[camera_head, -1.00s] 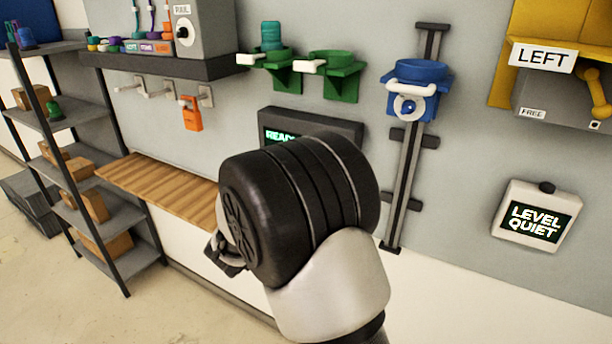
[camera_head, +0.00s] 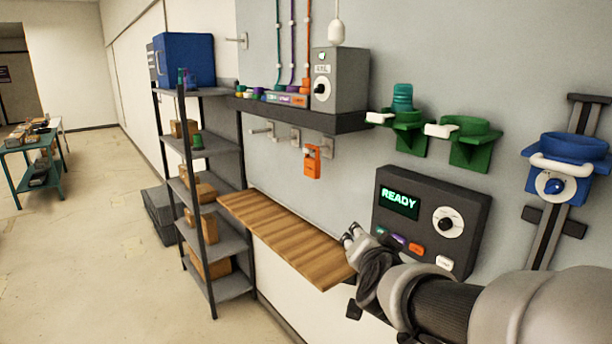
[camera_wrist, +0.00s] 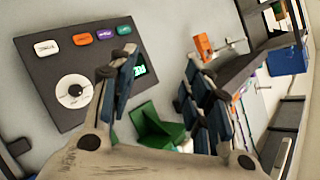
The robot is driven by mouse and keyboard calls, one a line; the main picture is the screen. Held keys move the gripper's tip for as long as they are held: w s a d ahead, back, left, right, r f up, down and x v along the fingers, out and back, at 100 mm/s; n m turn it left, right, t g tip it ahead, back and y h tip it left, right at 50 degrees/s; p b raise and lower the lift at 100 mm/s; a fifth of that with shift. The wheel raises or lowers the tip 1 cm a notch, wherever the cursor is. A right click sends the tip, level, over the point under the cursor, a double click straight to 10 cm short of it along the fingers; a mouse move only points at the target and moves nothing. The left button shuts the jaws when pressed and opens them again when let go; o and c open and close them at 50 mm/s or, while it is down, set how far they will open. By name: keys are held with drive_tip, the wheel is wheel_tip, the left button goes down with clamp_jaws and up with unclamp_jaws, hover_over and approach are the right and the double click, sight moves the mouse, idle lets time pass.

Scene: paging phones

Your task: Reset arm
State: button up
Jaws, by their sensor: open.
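My gripper (camera_head: 352,268) is in front of the wall, at the right end of the wooden shelf and just left of the dark control panel (camera_head: 432,215) that reads READY. In the wrist view my gripper (camera_wrist: 165,85) shows its two fingers spread apart with nothing between them. My arm comes in from the lower right of the head view. The wrist view also shows the panel (camera_wrist: 85,72), with its white dial and coloured buttons, at the left. Part of a green holder shows between the fingers.
A wooden shelf (camera_head: 285,235) juts from the wall. Green holders (camera_head: 470,145) and a blue holder (camera_head: 570,165) are mounted to the right. An orange tag (camera_head: 312,163) hangs under the dark shelf (camera_head: 300,116). A grey rack (camera_head: 217,147) with boxes stands left. Floor beyond is open.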

drive_tip(key=s+f+n+g, duration=0.2)
drive_tip(key=s+f+g, duration=0.1)
drive_tip(key=s, duration=0.7)
drive_tip(key=s+d+f+n+g+b, duration=0.1)
drive_tip(key=s+f+n+g, duration=0.2)
drive_tip(key=s, duration=0.8)
drive_tip(key=s+d+f+n+g+y, duration=0.1)
drive_tip(key=s+f+n+g, duration=0.2)
drive_tip(key=s, duration=0.8)
drive_tip(key=shift+f, duration=0.75)
drive_tip(key=shift+c, duration=0.4)
